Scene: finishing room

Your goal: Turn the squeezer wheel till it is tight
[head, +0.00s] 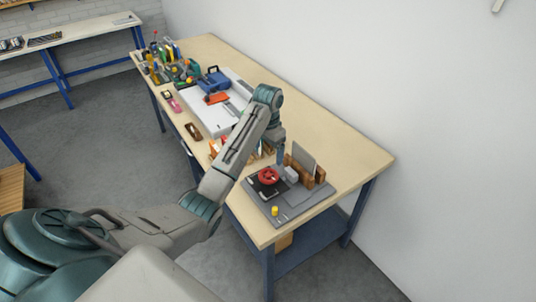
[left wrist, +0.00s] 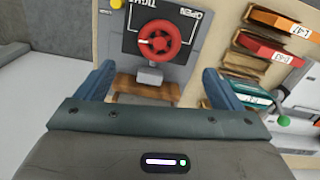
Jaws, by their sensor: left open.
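The squeezer wheel (head: 268,175) is a red handwheel on a dark plate, on a grey base board (head: 293,207) at the near end of the workbench. In the left wrist view the red wheel (left wrist: 159,41) shows a pale mark on its left side, with the labels "TIGHT" and "OPEN" on the plate beyond it. My left gripper (left wrist: 157,84) is open and empty. Its two blue fingers are apart, and the wheel lies beyond their tips, not between them. In the head view my left gripper (head: 279,150) hangs just behind the wheel, partly hidden. My right gripper is out of view.
Wooden blocks with an upright grey panel (head: 303,157) stand right behind the wheel. A yellow knob (head: 275,210) sits at the board's near corner. The bench's right side (head: 345,160) is clear.

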